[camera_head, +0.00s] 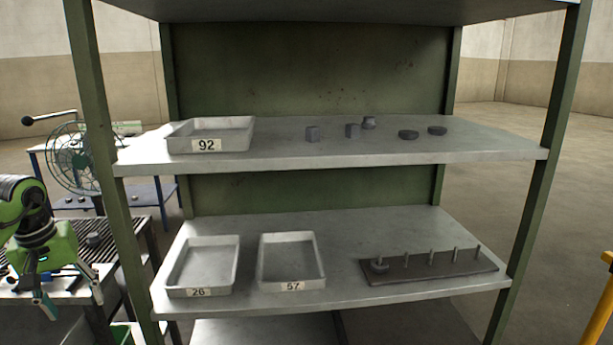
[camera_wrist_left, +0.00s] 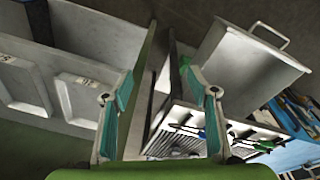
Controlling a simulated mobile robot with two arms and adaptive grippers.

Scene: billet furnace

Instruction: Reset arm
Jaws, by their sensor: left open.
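My left gripper (camera_head: 72,290) is at the left edge of the head view, on a green and black arm, in front of a slatted table. It is open, with its fingers apart and pointing down. In the left wrist view its two teal-padded fingers (camera_wrist_left: 165,105) stand wide apart with nothing between them. My right gripper is not in either view.
A green-framed shelf holds tray 92 (camera_head: 210,135) and several small dark pieces on its upper board (camera_head: 330,150). Trays 26 (camera_head: 167,283) and 57 (camera_head: 321,275) and a pegged rack (camera_head: 430,265) are below. A slatted table (camera_head: 125,243) and fan (camera_head: 75,160) stand left.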

